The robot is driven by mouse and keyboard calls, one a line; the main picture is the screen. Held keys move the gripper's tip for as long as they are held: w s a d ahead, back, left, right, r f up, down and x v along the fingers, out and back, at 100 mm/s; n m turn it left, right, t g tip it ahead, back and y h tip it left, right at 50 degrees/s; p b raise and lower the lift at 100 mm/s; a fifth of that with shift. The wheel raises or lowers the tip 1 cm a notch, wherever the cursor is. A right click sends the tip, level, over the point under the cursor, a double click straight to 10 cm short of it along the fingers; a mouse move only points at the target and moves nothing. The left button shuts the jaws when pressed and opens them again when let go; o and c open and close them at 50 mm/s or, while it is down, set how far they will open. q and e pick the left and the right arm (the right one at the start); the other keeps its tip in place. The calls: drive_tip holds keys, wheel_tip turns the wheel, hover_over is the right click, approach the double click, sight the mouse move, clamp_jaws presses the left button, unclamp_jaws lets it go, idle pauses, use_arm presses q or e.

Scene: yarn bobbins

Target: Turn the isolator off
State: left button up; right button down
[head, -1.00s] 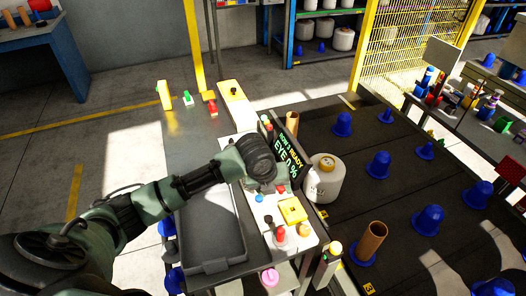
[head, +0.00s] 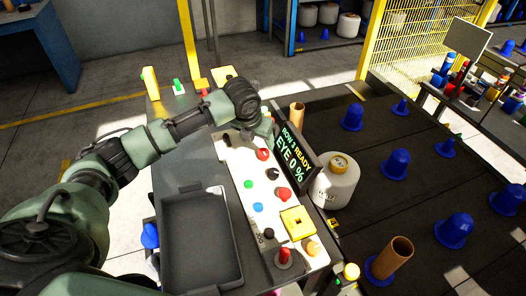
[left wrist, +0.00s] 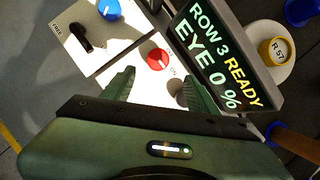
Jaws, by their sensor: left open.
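A round red knob (left wrist: 158,60) with a white line on it sits on a white panel, with an "ON" label beside it; I take it to be the isolator. In the head view a red knob (head: 263,154) shows at the far part of the white control panel (head: 236,160). My left gripper (left wrist: 160,90) is open and empty, its fingers over the panel, pointing toward the red knob and apart from it. In the head view the left gripper (head: 261,128) hangs over the panel's far end, its fingertips unclear. A greyish knob (left wrist: 180,92) is partly hidden by a finger.
A display (head: 292,154) reading "ROW 3 READY EYE 0 %" stands right beside the panel. A black lever (left wrist: 81,38) and a blue knob (left wrist: 108,8) are close by. Nearer are a red button (head: 283,194) and a yellow block (head: 297,222). A grey tray (head: 200,240) lies left.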

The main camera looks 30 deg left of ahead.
sight(263, 152)
use_arm(q)
drive_tip(key=x, duration=0.9)
drive_tip(key=shift+w+a, duration=0.15)
drive_tip(key=shift+a, duration=0.1)
use_arm(e)
drive_tip(key=shift+w+d+f, duration=0.15)
drive_tip(key=shift+w+f, duration=0.05)
drive_tip(key=shift+f, duration=0.1)
